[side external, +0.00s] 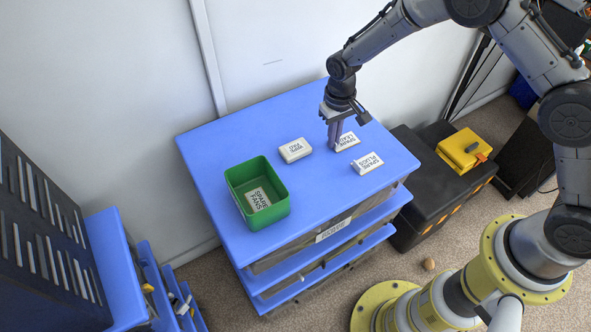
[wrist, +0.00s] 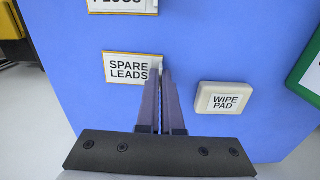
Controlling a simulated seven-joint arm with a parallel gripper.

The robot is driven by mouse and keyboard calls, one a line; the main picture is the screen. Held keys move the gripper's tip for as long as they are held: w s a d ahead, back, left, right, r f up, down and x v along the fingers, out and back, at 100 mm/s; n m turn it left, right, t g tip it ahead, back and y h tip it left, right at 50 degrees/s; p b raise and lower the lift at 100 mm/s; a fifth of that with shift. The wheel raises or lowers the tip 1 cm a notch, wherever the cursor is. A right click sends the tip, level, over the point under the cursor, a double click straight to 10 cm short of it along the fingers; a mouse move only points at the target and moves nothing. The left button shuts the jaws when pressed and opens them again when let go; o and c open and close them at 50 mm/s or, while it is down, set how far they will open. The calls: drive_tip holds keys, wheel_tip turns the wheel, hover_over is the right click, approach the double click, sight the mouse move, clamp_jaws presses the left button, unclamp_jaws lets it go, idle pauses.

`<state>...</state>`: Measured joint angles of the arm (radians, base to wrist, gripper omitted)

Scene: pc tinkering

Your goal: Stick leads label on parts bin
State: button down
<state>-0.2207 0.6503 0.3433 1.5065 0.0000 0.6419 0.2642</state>
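The leads label, a white block reading "SPARE LEADS" (side external: 349,142), lies flat on the blue cabinet top; it also shows in the wrist view (wrist: 127,68). My gripper (side external: 335,147) points down at the end of the label nearer the wipe pad. In the wrist view its fingers (wrist: 161,72) are close together and overlap the label's right edge. I cannot tell whether the tips touch it. The green parts bin (side external: 236,205) stands open on the cabinet top, with a "SPARE FANS" label (side external: 258,200) that appears to lie inside; the bin's edge shows in the wrist view (wrist: 298,72).
A "WIPE PAD" block (side external: 295,150) lies between my gripper and the bin. A "SPARE PLUGS" block (side external: 367,163) lies on the other side, near the cabinet's right edge. A black case with a yellow box (side external: 464,150) stands right of the cabinet. The cabinet top's back is clear.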

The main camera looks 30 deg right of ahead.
drive_tip(key=shift+a+r, duration=0.25)
drive_tip(key=shift+r, duration=0.6)
drive_tip(key=shift+a+r, duration=0.25)
drive_tip(key=shift+r, duration=0.6)
idle(0.5)
drive_tip(key=shift+r, duration=2.55)
drive_tip(key=r, duration=0.1)
hover_over(308, 186)
drive_tip(key=shift+a+r, duration=0.1)
drive_tip(key=shift+r, duration=0.1)
drive_tip(key=shift+f, duration=4.65)
drive_tip(key=shift+f, duration=0.5)
